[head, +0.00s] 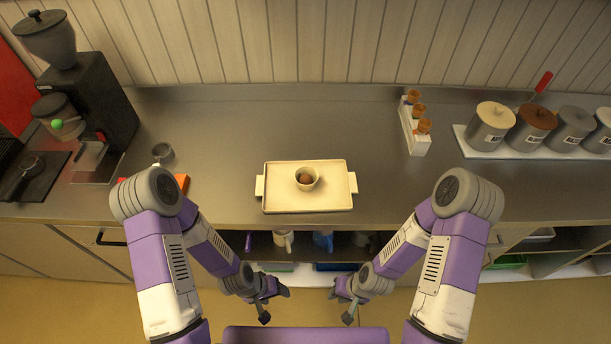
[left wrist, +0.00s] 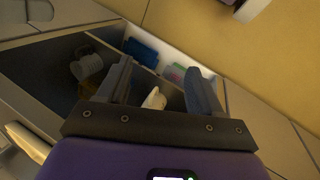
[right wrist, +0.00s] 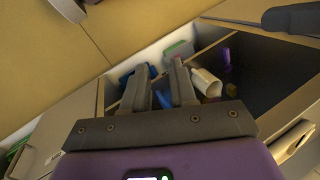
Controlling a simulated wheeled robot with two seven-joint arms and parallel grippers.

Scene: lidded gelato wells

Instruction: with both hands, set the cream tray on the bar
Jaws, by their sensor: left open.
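The cream tray (head: 280,201) lies flat on the steel counter (head: 225,150), close to its front edge, with a handle at each short side. My left gripper (head: 274,305) is open and empty, in front of and below the counter edge, apart from the tray. My right gripper (head: 340,305) mirrors it on the other side, its fingers parted with nothing between them, also apart from the tray. No bar separate from this counter can be made out.
A white rack (head: 413,132) of cones and several lidded wells (head: 490,125) stand at the right. An open shelf with mugs (head: 283,240) lies below the tray. Counter behind the tray is clear.

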